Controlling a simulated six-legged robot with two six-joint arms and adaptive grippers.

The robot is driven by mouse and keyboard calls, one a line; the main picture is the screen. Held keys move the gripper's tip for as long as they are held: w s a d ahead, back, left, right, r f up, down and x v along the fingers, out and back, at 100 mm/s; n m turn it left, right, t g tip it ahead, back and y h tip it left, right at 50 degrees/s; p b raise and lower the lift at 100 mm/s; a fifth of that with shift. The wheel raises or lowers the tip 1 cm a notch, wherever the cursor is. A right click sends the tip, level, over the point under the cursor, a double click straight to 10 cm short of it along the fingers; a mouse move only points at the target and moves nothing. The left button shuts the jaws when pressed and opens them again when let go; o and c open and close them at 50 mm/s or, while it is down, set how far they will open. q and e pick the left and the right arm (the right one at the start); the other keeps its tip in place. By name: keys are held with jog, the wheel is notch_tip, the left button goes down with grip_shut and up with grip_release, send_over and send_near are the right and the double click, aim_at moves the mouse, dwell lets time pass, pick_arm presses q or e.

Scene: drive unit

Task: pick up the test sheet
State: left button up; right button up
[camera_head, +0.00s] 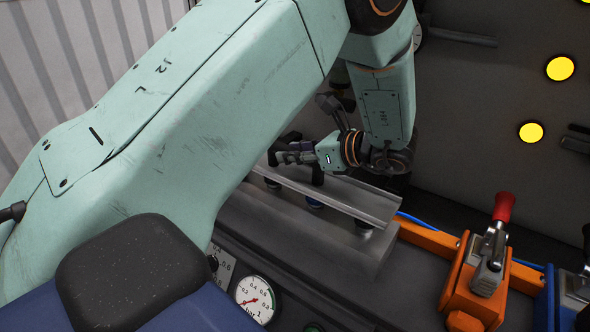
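A bent grey metal sheet (345,199), which looks like the test sheet, lies tilted above a dark grey bench block. Dark round supports show under its edge. My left arm comes in from the left and reaches over the block. My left gripper (294,158) is at the far left end of the sheet, with dark fingers close to its upper edge. Whether the fingers touch the sheet, and how far apart they are, I cannot tell. My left arm hides the sheet's left end. My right gripper is not in view.
An orange clamp with a red handle (502,207) stands at the right of the block, with a blue clamp (572,290) at the right edge. A pressure gauge (255,298) is on the bench front. A dark panel (470,110) with yellow lamps (560,68) rises behind.

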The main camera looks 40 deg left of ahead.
pick_arm(q)
jog(key=shift+a+f, duration=0.1)
grip_shut()
dwell(0.3)
jog(key=shift+w, duration=0.1)
